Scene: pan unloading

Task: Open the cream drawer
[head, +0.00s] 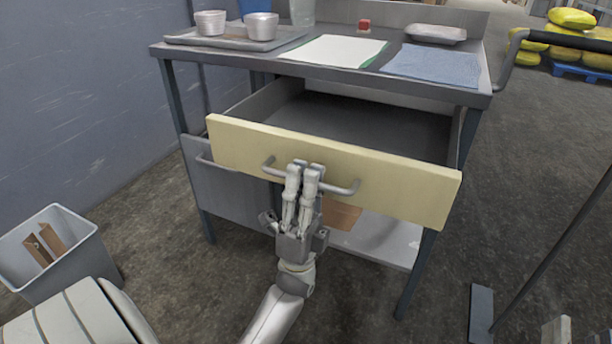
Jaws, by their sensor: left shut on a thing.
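The cream drawer (390,183) is pulled well out of the steel workbench, and its dark inside (350,122) shows and looks empty. A grey bar handle (343,190) runs across the middle of its front. My left gripper (303,172) reaches up from below and is shut on the handle, near its middle. Its fingers hide part of the bar. My right gripper does not show.
The workbench top (455,88) holds a tray (225,40) with metal cups, a white sheet (333,50), a blue cloth (433,65) and a red-topped item (364,25). A grey bin (75,260) stands at left, a wall (70,110) behind it.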

